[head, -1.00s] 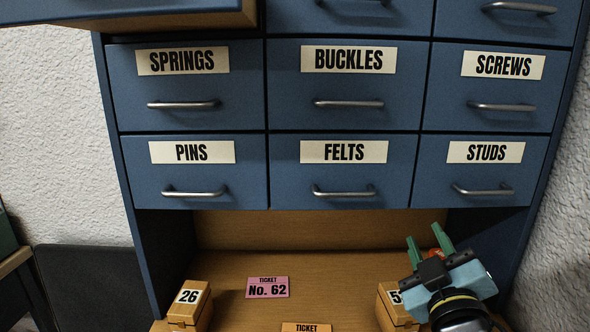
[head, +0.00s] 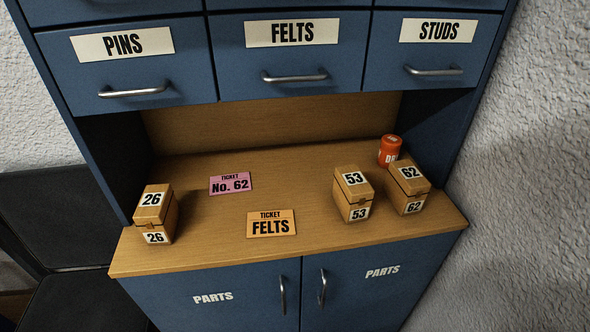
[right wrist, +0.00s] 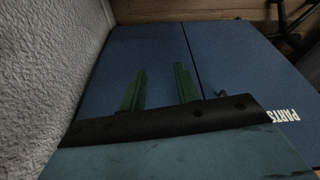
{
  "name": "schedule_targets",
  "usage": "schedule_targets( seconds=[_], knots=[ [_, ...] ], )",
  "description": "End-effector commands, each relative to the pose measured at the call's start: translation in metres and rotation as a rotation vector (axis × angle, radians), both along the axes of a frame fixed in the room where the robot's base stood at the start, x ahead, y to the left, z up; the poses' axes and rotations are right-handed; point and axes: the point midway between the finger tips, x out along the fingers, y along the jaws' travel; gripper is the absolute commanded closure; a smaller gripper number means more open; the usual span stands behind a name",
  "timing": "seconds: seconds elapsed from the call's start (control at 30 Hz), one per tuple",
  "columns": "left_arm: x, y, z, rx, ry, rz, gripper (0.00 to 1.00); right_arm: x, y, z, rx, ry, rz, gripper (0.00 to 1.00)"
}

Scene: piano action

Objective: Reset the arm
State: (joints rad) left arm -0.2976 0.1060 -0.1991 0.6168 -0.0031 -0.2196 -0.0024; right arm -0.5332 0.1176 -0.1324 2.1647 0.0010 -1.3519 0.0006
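My right gripper (right wrist: 160,90) shows in the right wrist view with its two green fingers apart and nothing between them. It is in front of the blue lower cabinet doors (right wrist: 225,60), close to the textured wall. It does not show in the head view. My left gripper is in neither view. In the head view, a pink ticket "No. 62" (head: 230,183) and an orange ticket "FELTS" (head: 271,224) lie on the wooden counter (head: 200,245). Wooden boxes marked 26 (head: 156,214), 53 (head: 353,194) and 62 (head: 407,187) stand on it.
An orange-red can (head: 390,150) stands at the back right of the counter. Shut drawers labelled PINS (head: 140,85), FELTS (head: 310,75) and STUDS (head: 430,70) hang above. PARTS doors (head: 225,305) are shut below. The rough wall (head: 520,200) is close on the right.

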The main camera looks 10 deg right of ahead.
Motion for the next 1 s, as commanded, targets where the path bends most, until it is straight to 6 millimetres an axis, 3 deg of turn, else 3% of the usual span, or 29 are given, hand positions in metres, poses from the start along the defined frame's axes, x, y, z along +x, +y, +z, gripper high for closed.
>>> schedule_targets(
  seconds=[0.27,0.47,0.6,0.8,1.0],
  knots=[
    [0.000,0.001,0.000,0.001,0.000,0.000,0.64,-0.015,-0.004,-0.118,-0.012,0.055,0.013,0.68],
    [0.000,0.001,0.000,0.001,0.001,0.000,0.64,-0.052,-0.013,-0.198,-0.022,0.094,0.023,0.68],
    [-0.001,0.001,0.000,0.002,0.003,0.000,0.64,-0.088,-0.022,-0.243,-0.029,0.123,0.030,0.68],
    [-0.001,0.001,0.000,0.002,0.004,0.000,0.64,-0.146,-0.038,-0.288,-0.040,0.158,0.039,0.68],
    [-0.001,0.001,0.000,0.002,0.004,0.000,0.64,-0.185,-0.049,-0.306,-0.046,0.176,0.045,0.68]
  ],
)
